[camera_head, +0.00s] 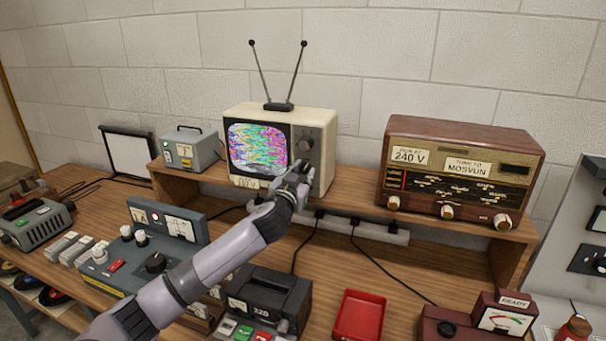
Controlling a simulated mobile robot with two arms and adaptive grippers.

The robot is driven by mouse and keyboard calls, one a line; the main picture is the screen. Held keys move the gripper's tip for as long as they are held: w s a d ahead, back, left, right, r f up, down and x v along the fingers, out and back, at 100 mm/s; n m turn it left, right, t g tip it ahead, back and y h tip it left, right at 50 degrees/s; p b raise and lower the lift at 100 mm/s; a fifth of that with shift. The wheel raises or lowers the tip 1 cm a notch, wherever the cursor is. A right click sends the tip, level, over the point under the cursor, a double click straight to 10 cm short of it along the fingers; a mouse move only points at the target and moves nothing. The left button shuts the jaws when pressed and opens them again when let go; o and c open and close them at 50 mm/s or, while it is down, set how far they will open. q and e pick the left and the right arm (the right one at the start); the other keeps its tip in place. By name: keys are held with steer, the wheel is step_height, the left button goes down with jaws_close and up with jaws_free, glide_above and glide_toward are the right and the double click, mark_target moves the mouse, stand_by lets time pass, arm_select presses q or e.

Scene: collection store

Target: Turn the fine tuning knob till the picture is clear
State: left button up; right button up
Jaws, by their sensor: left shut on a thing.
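A small cream television (318,125) with a two-rod antenna (279,105) stands on the wooden shelf. Its screen (258,148) shows scrambled, multicoloured streaks with no clear picture. A dark round knob (305,143) shows at the upper part of its control panel. My left gripper (299,169) is at the lower part of that panel, below this knob, and is shut on a small knob there. The gripper hides the held knob and the panel around it. My right gripper is not in view.
A brown radio (460,160) with labels stands right of the television, and a grey box (191,149) stands left. On the bench below are a grey-blue control unit (180,226), a red tray (359,316) and a power strip (380,230) with cables.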

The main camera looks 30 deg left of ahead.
arm_select(q)
jaws_close()
steer(key=shift+m, duration=2)
steer(key=o, duration=0.7)
jaws_free()
steer(key=v, duration=1.2)
steer(key=shift+s, duration=0.1)
